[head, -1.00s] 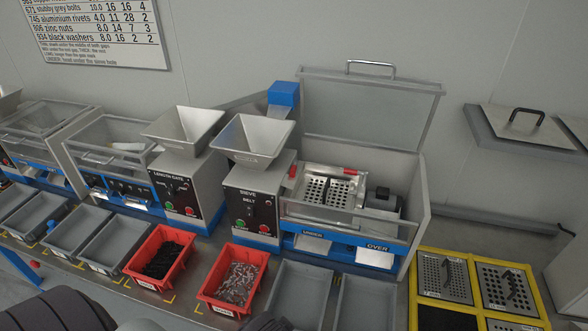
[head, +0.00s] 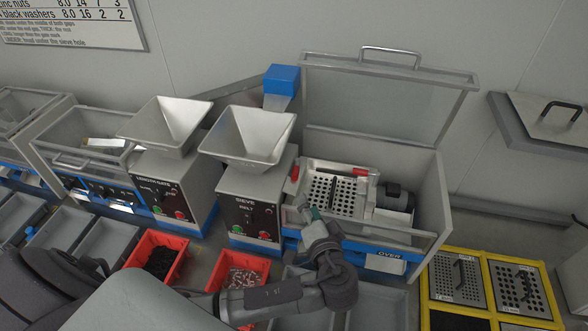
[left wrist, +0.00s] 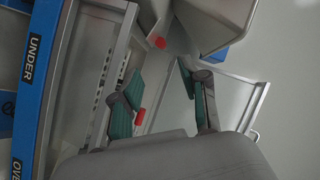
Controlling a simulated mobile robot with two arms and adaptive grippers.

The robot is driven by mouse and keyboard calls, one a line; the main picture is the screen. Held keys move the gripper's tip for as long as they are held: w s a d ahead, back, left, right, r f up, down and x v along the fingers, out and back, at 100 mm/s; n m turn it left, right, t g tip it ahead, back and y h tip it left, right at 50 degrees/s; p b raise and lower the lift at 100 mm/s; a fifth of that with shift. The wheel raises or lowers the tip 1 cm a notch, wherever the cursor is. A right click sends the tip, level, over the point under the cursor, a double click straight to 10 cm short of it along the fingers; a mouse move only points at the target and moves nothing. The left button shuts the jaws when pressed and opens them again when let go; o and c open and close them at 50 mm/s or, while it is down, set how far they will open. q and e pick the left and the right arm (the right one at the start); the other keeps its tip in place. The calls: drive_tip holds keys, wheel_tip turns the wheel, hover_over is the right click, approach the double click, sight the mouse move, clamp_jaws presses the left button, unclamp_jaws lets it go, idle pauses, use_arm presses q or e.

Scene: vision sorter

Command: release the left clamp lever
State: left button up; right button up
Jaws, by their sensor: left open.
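The left clamp lever (head: 295,173) has a red handle and stands up at the left edge of the perforated sieve plate (head: 335,194), inside the sieve machine's open box. A second red lever (head: 361,172) lies nearly flat at the plate's far right. My left gripper (head: 308,210) is open and empty at the box's front left, nearer to me than the left lever and apart from it. In the left wrist view its green-padded fingers (left wrist: 158,75) are spread, with the left lever's round red end (left wrist: 159,42) beyond the tips. My right gripper is out of view.
The box's clear lid (head: 385,95) stands raised behind. A metal hopper (head: 250,135) on the sieve control unit is close to the left of my gripper. The box's front rim lies under my wrist. Red bins (head: 160,258) and grey trays line the front.

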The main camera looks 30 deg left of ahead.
sight(296, 178)
use_arm(q)
drive_tip(key=x, duration=0.1)
drive_tip(key=p+x, duration=0.1)
drive_tip(key=x, duration=0.1)
drive_tip(key=p+x, duration=0.1)
drive_tip(key=x, duration=0.1)
drive_tip(key=shift+w+a+r, duration=0.15)
drive_tip(key=shift+r, duration=0.15)
drive_tip(key=shift+p+x, duration=0.5)
drive_tip(key=shift+x, duration=0.55)
drive_tip(key=p+x, duration=0.1)
drive_tip(key=x, duration=0.2)
drive_tip(key=shift+w+a+f, duration=0.2)
drive_tip(key=shift+f, duration=0.05)
drive_tip(key=shift+w+a+f, duration=0.1)
drive_tip(key=shift+w, duration=0.05)
drive_tip(key=shift+w+a+f, duration=0.1)
drive_tip(key=shift+w+a, duration=0.05)
drive_tip(key=c, duration=0.5)
drive_tip(key=shift+c, duration=1.3)
clamp_jaws()
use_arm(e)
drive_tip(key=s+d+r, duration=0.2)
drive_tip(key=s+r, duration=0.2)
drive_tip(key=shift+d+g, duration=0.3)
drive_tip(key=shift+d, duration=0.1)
